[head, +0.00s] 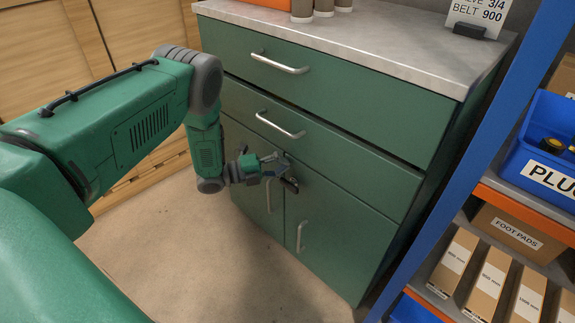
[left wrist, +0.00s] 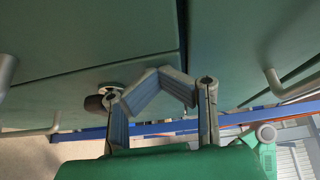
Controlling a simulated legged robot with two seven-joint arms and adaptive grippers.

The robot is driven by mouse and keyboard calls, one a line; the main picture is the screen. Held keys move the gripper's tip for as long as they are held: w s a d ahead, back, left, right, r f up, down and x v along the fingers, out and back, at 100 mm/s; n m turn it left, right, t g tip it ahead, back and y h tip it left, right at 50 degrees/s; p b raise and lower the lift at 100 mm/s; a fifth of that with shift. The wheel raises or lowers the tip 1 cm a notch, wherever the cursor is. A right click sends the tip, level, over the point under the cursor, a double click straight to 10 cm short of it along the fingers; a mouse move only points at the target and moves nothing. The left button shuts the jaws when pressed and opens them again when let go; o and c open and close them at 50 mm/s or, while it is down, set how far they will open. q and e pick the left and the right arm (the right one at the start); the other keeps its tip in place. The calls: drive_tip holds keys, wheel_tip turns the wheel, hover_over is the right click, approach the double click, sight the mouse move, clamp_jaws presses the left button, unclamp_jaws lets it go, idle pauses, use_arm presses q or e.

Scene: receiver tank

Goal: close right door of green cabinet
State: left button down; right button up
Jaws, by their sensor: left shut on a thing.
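The green cabinet (head: 320,95) has drawers above and two doors below. Its right door (head: 345,235) looks nearly in line with the cabinet front; I cannot tell whether a small gap remains. The right door handle (head: 300,237) is a vertical silver bar. The left door (head: 245,165) is beside it, partly behind my arm. My left gripper (head: 275,168) is at the top of the doors, near their meeting edges. In the left wrist view my left gripper (left wrist: 165,78) has its fingers bent inward, shut at the right door's upper part; the exact contact is hidden. My right gripper is in neither view.
A blue-posted shelf (head: 465,150) with a blue bin (head: 550,140) and cardboard boxes stands close on the right. Wooden crates (head: 130,30) stand at the left. A drawer handle (head: 280,125) sticks out just above my gripper. The floor in front is clear.

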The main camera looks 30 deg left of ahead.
use_arm(q)
drive_tip(key=shift+w+d+r, duration=0.55)
drive_tip(key=shift+s+a, duration=0.15)
drive_tip(key=shift+a, duration=0.05)
drive_tip(key=v, duration=0.8)
drive_tip(key=s+d+f+n+g+y+p, duration=0.35)
drive_tip(key=s+d+n+y+p, duration=0.4)
drive_tip(key=d+n, duration=0.6)
drive_tip(key=s+r+n+g+y+p, duration=0.2)
drive_tip(key=s+n+g, duration=0.2)
drive_tip(key=s, duration=0.7)
drive_tip(key=s+r+n+g+y+p, duration=0.2)
drive_tip(key=s+n+g, duration=0.3)
drive_tip(key=s+n, duration=0.3)
drive_tip(key=s+r, duration=0.1)
drive_tip(key=s, duration=0.3)
drive_tip(key=shift+s+r, duration=0.2)
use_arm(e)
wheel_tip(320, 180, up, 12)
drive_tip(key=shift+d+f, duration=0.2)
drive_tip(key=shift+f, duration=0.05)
use_arm(q)
drive_tip(key=shift+w+d+g, duration=0.15)
drive_tip(key=shift+d+g, duration=0.05)
drive_tip(key=shift+g, duration=0.05)
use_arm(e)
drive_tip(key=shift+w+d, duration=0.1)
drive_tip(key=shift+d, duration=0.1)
